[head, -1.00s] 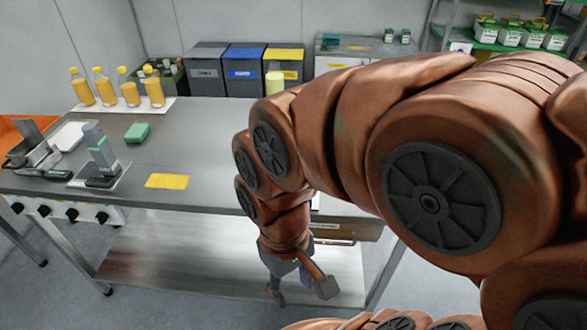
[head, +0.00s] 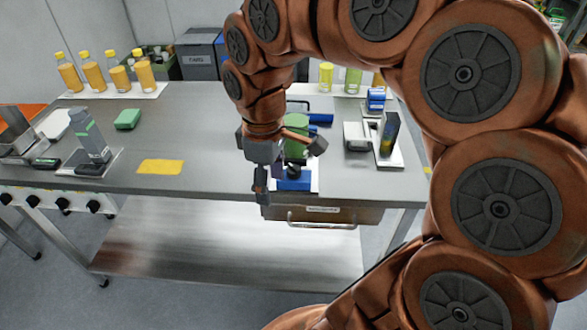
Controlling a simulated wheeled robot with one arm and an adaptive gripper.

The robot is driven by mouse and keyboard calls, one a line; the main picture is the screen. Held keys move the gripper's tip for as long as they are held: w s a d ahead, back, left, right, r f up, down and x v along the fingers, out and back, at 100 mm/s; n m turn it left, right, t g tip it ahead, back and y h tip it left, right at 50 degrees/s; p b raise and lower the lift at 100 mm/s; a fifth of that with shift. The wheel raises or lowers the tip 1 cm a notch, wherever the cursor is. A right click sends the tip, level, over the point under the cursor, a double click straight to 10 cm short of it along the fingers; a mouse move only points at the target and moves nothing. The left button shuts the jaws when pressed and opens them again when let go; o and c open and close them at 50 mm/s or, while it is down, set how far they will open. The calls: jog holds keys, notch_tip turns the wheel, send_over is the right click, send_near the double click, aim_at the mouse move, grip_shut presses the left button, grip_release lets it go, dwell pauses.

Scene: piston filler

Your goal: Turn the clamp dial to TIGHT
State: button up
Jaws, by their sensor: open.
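My gripper (head: 287,166) is open and points down over the front edge of the steel table, one finger to the left and one to the right. Just behind and between the fingers is a small fixture with a blue base (head: 293,183), a dark round part (head: 291,172) above it and a green cylinder (head: 297,146). The dark part may be the clamp dial; its markings are too small to read and my fingers partly cover the fixture. I cannot tell whether a finger touches it.
A yellow card (head: 160,167) lies on the table (head: 210,160) left of my gripper. A device with a dark upright block (head: 389,133) stands to the right. Orange bottles (head: 92,72) line the back left. A drawer (head: 322,214) hangs under the front edge. Black knobs (head: 63,204) are at the left front.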

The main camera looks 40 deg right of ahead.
jog(key=w+d+n+b, duration=0.1)
jog(key=w+d+n, duration=0.1)
jog(key=w+d, duration=0.3)
jog(key=b, duration=0.1)
send_over(293, 169)
notch_tip(293, 169, down, 2)
jog(key=shift+d+n+t, duration=0.1)
jog(key=shift+n+t, duration=0.2)
jog(key=shift+n, duration=0.1)
jog(key=shift+f+p, duration=0.3)
jog(key=shift+f, duration=3.55)
jog(key=c, duration=1.1)
